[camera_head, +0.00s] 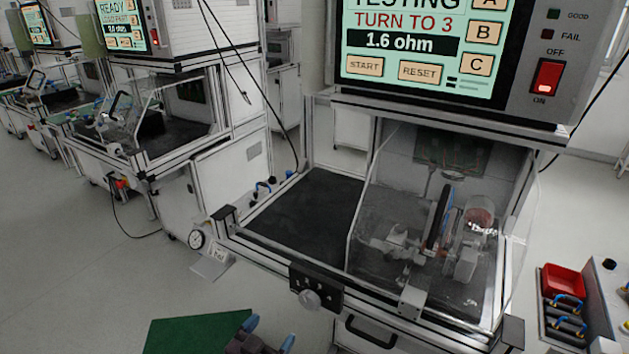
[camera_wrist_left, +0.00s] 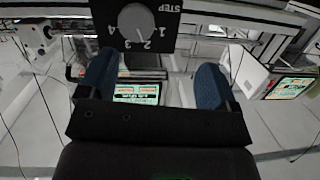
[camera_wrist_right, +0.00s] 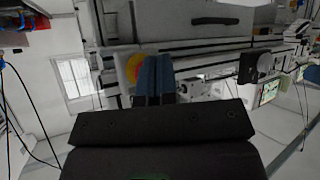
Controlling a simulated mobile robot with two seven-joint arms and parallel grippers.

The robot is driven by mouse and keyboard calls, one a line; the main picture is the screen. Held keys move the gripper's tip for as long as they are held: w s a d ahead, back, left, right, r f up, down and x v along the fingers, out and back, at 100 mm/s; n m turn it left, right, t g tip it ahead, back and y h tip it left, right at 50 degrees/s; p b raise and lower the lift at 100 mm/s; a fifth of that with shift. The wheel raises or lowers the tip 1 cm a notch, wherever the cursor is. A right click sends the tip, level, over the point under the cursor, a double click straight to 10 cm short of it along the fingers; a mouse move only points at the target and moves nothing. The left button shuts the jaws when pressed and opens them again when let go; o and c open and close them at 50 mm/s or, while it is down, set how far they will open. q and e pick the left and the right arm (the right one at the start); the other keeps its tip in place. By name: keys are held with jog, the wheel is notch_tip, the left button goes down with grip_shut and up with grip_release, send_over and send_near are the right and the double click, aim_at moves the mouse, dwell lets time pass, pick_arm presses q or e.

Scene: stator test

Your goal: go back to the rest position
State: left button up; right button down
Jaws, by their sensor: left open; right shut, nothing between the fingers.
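My left gripper (camera_head: 269,333) is at the bottom edge of the head view, in front of and below the test bench. In the left wrist view its blue fingers (camera_wrist_left: 155,78) are apart with nothing between them. The black plate with the grey STEP knob (camera_wrist_left: 136,22) is just beyond them; the knob also shows in the head view (camera_head: 309,299). My right gripper (camera_wrist_right: 153,78) shows only in the right wrist view, its blue fingers together and empty. The bench screen (camera_head: 425,45) reads TURN TO 3 and 1.6 ohm.
A clear cover (camera_head: 375,215) encloses the fixture and a copper-coloured part (camera_head: 480,218). A red bin (camera_head: 562,281) and blue-handled items (camera_head: 568,305) are at the right. A green surface (camera_head: 195,333) lies bottom left. Other benches stand at the left; open floor lies between.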

pick_arm(q)
jog(key=s+a+f+n+g+y, duration=0.1)
jog(key=s+a+f+n+y, duration=0.1)
jog(key=s+a, duration=0.7)
jog(key=s+a+f+n+g+y, duration=0.2)
jog(key=s+a+y, duration=0.3)
jog(key=s+a, duration=0.4)
jog(key=shift+f+n, duration=0.6)
jog(key=shift+f, duration=0.25)
dwell(0.5)
